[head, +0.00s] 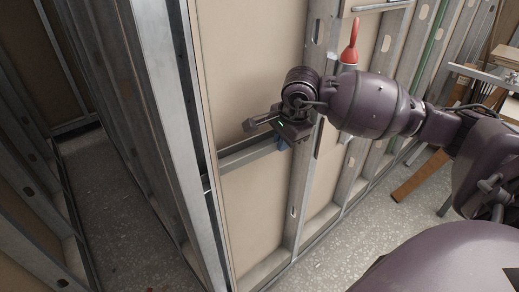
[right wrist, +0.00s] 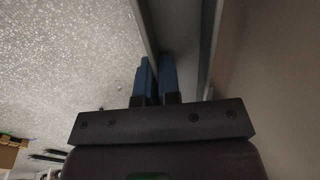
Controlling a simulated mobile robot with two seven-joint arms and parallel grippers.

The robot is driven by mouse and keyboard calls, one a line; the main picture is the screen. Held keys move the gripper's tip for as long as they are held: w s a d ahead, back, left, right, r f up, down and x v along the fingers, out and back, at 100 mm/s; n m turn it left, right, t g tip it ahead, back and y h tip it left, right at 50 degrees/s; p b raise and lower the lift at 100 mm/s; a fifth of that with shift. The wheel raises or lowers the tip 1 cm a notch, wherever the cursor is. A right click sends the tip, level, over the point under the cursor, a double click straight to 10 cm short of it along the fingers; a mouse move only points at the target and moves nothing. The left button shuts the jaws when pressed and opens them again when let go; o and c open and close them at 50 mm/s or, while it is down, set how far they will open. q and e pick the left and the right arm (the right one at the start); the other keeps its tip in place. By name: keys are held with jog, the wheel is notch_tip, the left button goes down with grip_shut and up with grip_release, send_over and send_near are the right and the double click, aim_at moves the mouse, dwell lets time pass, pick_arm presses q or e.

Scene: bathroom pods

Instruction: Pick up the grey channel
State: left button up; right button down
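The grey channel (head: 248,155) is a horizontal metal piece low between the wall studs in the head view, running from the corner post to below my right gripper (head: 290,143). My right gripper points down at the channel's right end. In the right wrist view its two blue fingers (right wrist: 157,80) are close together, with the thin edge of the channel (right wrist: 147,30) running down between them. They look shut on that edge, though the exact contact is dark. My left gripper is not in view.
A metal corner post (head: 178,130) stands left of the channel, and an upright stud (head: 303,190) stands beside my gripper. A red-handled tool (head: 350,50) is above my wrist. Speckled floor (head: 120,190) is clear at left. Planks (head: 420,175) lie at right.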

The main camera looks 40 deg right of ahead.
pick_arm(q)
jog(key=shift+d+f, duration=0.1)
pick_arm(e)
jog(key=shift+f, duration=0.3)
jog(key=shift+r, duration=0.15)
jog(key=shift+w+r, duration=0.1)
jog(key=shift+r, duration=0.5)
jog(key=shift+r+p, duration=0.9)
jog(key=shift+r, duration=1.1)
pick_arm(q)
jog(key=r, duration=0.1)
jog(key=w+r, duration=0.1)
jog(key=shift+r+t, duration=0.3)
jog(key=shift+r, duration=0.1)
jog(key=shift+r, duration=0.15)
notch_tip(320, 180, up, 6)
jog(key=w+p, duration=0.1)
jog(key=p, duration=0.3)
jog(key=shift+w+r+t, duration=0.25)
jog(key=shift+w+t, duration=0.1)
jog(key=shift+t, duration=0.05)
pick_arm(e)
jog(key=s, duration=1.2)
